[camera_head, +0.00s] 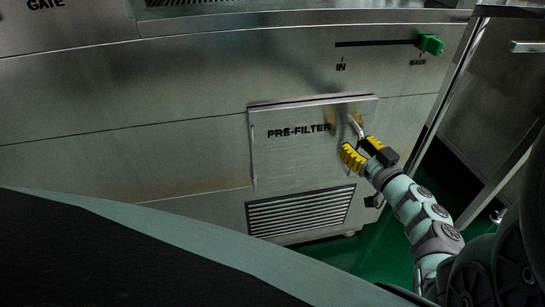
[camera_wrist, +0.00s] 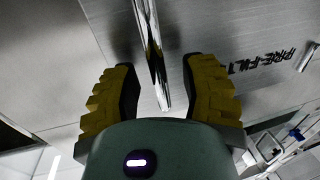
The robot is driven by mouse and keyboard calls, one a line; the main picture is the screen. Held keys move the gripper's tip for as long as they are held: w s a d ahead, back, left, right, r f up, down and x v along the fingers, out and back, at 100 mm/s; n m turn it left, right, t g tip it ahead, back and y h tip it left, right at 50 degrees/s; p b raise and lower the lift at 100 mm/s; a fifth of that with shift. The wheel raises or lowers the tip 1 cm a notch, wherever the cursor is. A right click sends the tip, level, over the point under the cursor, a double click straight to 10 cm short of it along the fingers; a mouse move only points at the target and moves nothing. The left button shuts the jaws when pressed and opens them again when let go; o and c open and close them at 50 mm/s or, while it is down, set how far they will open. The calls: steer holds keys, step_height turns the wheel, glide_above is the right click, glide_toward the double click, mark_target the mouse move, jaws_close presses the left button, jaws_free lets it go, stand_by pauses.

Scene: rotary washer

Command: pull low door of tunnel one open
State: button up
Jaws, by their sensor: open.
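The low door (camera_head: 285,165) is a flat metal panel marked PRE-FILTER on the front of the steel machine. It looks closed, nearly flush with the front. Its chrome bar handle (camera_head: 357,128) is near the door's right side. My gripper (camera_head: 361,148), with yellow ribbed fingers, is open at the handle. In the wrist view, the handle (camera_wrist: 148,35) runs down between the two spread fingers of my gripper (camera_wrist: 160,78), with visible gaps on both sides. Part of the PRE-FILTER lettering (camera_wrist: 262,62) shows to the right there. The handle's lower part is partly hidden by the gripper in the head view.
A vent grille (camera_head: 300,211) is below the door. A slot with a green slider knob (camera_head: 430,44) is above it, near an IN label (camera_head: 340,67). A metal unit (camera_head: 492,105) with a leg stands at the right. Green floor (camera_head: 385,250) shows below.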

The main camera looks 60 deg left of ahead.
steer(key=shift+o, duration=0.2)
jaws_close()
stand_by(0.4)
